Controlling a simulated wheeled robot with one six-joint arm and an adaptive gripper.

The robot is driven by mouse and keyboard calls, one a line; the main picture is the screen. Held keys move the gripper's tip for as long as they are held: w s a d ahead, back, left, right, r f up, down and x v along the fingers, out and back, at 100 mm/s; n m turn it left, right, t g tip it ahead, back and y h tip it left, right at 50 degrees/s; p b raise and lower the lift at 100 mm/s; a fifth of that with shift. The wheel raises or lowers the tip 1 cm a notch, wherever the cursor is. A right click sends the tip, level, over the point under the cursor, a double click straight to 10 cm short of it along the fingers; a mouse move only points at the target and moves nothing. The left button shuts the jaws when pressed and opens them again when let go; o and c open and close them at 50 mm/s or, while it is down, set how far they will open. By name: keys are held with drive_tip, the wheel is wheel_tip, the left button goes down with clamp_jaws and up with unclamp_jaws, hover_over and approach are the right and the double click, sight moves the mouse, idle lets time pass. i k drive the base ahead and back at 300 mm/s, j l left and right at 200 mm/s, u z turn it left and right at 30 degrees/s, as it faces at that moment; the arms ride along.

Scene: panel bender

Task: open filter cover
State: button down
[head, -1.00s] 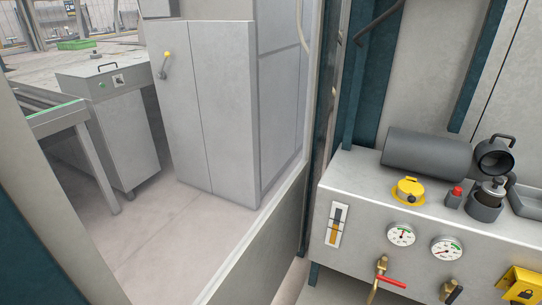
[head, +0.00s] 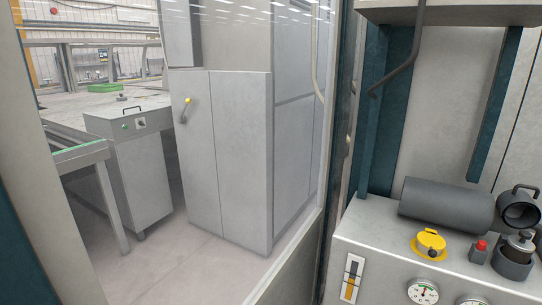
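A dark grey round cover with a loop handle (head: 520,207) is at the right edge in the head view. It looks tipped up on its side, with its hollow inside facing out. Below it a dark cylindrical filter housing (head: 513,265) stands on the unit's top, with a lighter grey piece with a knob (head: 521,241) showing in its mouth. The cover appears swung open from this housing. A yellow cap with a dark latch (head: 430,241) sits on the same top, to the left, and looks shut. My gripper is not in view.
A grey unit (head: 375,232) carries a dark horizontal cylinder (head: 446,204), a red button (head: 481,246) and a gauge (head: 423,291). A dark bent pipe (head: 408,62) hangs above. A frame post (head: 345,120) divides it from the grey cabinet (head: 230,160) behind a window.

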sight(516, 198)
drive_tip(key=k+l+z, duration=0.15)
drive_tip(key=l, duration=0.4)
drive_tip(key=k+l+z, duration=0.15)
drive_tip(key=l, duration=0.35)
drive_tip(key=l+z, duration=0.15)
drive_tip(key=l, duration=0.4)
